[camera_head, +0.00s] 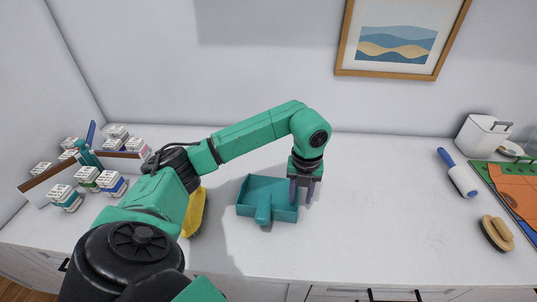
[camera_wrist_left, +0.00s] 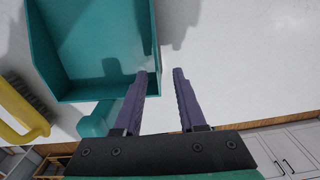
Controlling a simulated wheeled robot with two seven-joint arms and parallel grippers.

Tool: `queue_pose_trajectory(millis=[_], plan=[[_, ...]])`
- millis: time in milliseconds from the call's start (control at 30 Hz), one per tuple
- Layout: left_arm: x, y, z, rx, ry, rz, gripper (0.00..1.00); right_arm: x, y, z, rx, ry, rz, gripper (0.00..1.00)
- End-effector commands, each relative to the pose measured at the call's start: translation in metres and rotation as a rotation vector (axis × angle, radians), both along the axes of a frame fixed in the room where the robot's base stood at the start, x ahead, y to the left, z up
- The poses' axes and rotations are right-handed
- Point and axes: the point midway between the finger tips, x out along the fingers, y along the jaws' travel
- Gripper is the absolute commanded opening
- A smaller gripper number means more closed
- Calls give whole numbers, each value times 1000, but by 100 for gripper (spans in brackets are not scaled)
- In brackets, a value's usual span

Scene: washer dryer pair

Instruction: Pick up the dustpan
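The teal dustpan (camera_head: 275,187) lies on the white counter, with its short handle (camera_head: 263,212) toward the counter's front edge. In the left wrist view the dustpan (camera_wrist_left: 95,45) fills the upper left, and part of its handle (camera_wrist_left: 97,121) is behind a finger. My left gripper (camera_head: 302,197) points down at the dustpan's right side. My right gripper is not in view.
A yellow brush (camera_head: 196,213) lies left of the dustpan, partly behind my arm. Several small jars (camera_head: 108,183) and racks stand at the left. A blue-handled roller (camera_head: 457,174), a wooden brush (camera_head: 497,233) and a white container (camera_head: 482,135) are at the right. The counter between is clear.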

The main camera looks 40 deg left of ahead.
Motion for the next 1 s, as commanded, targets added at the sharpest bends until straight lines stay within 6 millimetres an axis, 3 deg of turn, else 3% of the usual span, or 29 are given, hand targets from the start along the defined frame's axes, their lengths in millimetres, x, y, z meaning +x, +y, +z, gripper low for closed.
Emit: queue_pose_trajectory(millis=[100,233,433,533,1000], plan=[[-4,4,-18,0,9,1,40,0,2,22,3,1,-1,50],[-2,3,-39,-1,2,2,40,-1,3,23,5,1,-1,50],[-2,3,-42,0,0,1,40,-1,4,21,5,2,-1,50],[-2,3,-42,0,0,1,2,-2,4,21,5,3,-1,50],[-2,3,-41,-1,-1,1,0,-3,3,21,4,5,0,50]])
